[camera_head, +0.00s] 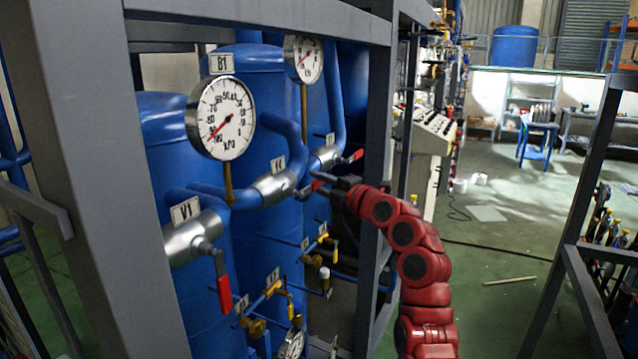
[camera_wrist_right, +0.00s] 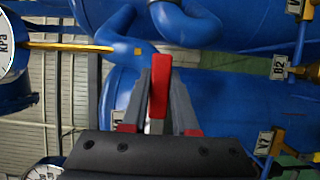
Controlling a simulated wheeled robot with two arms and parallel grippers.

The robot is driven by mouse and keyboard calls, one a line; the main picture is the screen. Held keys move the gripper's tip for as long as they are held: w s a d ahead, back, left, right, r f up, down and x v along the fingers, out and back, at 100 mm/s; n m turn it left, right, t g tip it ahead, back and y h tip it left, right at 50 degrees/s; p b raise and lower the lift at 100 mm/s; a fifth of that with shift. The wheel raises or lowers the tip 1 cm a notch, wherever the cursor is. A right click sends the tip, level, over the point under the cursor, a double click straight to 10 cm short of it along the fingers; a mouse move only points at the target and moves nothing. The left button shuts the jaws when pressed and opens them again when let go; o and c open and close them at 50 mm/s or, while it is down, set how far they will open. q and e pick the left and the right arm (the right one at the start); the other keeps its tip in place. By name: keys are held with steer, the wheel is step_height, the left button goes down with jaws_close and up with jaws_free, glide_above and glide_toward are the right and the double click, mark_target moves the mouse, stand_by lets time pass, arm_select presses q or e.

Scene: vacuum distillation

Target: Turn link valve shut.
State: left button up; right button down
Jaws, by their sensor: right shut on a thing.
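The middle silver valve (camera_head: 272,187), with a small tag above it, sits on the blue pipe between two other silver valves. Its red lever (camera_head: 313,186) points right, roughly level, towards my right gripper (camera_head: 333,190). In the right wrist view the red lever (camera_wrist_right: 159,86) stands between the two grey fingers of my right gripper (camera_wrist_right: 160,95), which is shut on it. The tag's lettering is too small to read surely, so I cannot tell by name that this is the link valve. My left gripper is not in view.
Valve V1 (camera_head: 195,238) at the left has its red lever (camera_head: 224,294) hanging down. Another red-levered valve (camera_head: 326,158) is behind. Gauge B1 (camera_head: 221,118) and a second gauge (camera_head: 303,59) stand above. A grey frame post (camera_head: 378,170) is close by my right arm. Floor is open to the right.

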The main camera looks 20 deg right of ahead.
steer(key=shift+f, duration=0.1)
steer(key=s+a+f+m+g+y+b, duration=0.2)
steer(key=s+a+f+m+g+b, duration=0.3)
steer(key=m, duration=0.8)
steer(key=shift+s+a+f+g+b, duration=0.4)
steer(key=shift+f+g+b, duration=0.9)
steer(key=shift+b, duration=0.9)
steer(key=shift+f+m+y, duration=0.2)
steer(key=shift+m+y, duration=0.1)
steer(key=c, duration=0.7)
jaws_free()
steer(key=shift+t, duration=0.3)
